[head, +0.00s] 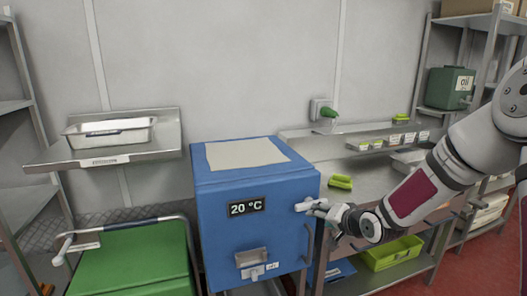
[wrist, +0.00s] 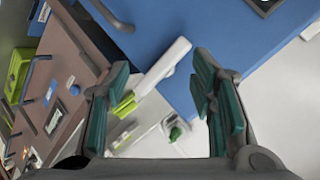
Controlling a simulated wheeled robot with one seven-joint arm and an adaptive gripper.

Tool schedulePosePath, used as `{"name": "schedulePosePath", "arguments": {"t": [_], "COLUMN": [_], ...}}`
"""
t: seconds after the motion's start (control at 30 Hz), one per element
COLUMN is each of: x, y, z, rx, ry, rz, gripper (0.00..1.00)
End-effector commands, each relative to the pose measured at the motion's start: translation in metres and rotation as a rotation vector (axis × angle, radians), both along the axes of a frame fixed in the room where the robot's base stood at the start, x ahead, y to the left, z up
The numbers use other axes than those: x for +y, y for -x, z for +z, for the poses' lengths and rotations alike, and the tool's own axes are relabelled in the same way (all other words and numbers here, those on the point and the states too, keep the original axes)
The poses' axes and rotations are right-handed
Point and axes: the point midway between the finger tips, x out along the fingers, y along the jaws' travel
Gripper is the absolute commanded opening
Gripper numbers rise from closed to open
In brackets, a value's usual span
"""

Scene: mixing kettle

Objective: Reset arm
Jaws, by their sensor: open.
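My gripper (head: 313,206) is at the right front edge of the blue kettle box (head: 220,250), at the end of my arm reaching in from the right. In the wrist view my gripper (wrist: 163,95) is open, its green-padded fingers apart. A white bar-shaped piece (wrist: 160,67) shows beyond and between the fingers, against the blue box (wrist: 240,35). I cannot tell whether a finger touches it. The box front has a display (head: 247,207) reading 20 °C. A pale sheet (head: 246,153) lies on its top.
A green-topped cart (head: 130,260) stands left of the box. A wall shelf (head: 160,140) holds a metal tray (head: 110,132). Behind my arm is a steel counter (head: 355,180) with a small green item (head: 340,182). A lime crate (head: 390,252) sits below. A green oil container (head: 448,88) stands on the right rack.

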Motion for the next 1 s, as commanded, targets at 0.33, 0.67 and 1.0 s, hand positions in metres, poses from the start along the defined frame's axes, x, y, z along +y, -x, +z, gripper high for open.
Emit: {"name": "schedulePosePath", "arguments": {"t": [0.33, 0.67, 1.0], "x": [-0.021, -0.035, -0.026], "y": [0.084, 0.199, 0.340], "z": [0.071, 0.135, 0.165], "rx": [0.169, 0.329, 0.462], "ry": [0.444, 0.670, 0.706], "rz": [0.057, 0.096, 0.223], "gripper": [0.50, 0.50, 0.50]}}
